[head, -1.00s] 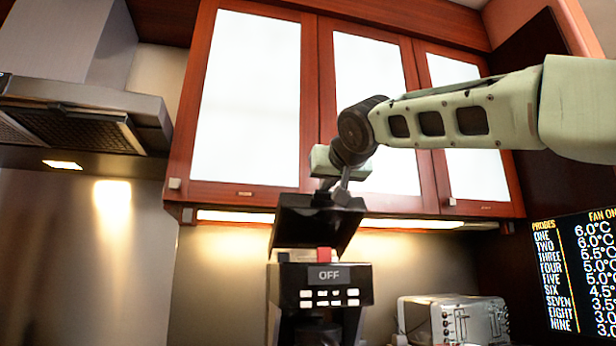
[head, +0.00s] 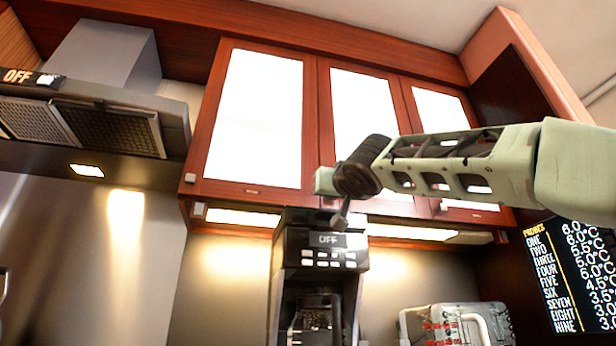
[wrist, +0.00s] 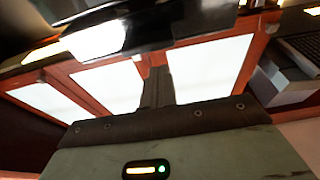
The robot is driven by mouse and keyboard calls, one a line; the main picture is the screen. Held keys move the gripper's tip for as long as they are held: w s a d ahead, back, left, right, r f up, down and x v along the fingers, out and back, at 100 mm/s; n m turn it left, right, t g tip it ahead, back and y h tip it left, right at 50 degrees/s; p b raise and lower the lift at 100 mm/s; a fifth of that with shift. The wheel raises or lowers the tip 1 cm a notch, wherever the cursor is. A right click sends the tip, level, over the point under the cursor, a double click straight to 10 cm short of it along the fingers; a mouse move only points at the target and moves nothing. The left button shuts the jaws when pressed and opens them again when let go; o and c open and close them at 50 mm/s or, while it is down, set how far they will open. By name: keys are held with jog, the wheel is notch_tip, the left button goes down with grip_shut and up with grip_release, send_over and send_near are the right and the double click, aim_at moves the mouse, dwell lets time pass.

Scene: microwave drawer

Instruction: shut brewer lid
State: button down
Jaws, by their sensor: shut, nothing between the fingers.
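The black coffee brewer (head: 293,262) stands under the wall cabinets, with a small OFF display and buttons on its front. Its dark lid (head: 302,216) now lies low and about flat on top, seen nearly edge-on. I cannot tell whether it is fully seated. My gripper (head: 338,222) is shut and empty, pointing down at the brewer's upper front right. Contact is unclear. In the wrist view my fingers (wrist: 158,83) are together, and a glossy black surface (wrist: 140,25), apparently the brewer, fills the top.
A metal toaster (head: 456,322) stands to the right of the brewer. Wall cabinets (head: 309,130) hang behind and above my arm. A range hood (head: 80,120) is at the upper left, and a dark screen with readings (head: 575,275) is at the right.

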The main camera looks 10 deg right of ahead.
aim_at(328, 211)
notch_tip(328, 211, down, 4)
jog(key=b, duration=0.4)
jog(key=shift+r, duration=0.25)
jog(key=shift+w+f+b, duration=0.1)
jog(key=shift+f+b, duration=0.1)
jog(key=shift+b, duration=0.1)
notch_tip(328, 211, up, 5)
jog(key=p, duration=0.5)
jog(key=f+b+v, duration=0.1)
jog(key=b+v, duration=0.3)
jog(key=v, duration=0.6)
jog(key=shift+b, duration=0.3)
jog(key=shift+f, duration=0.15)
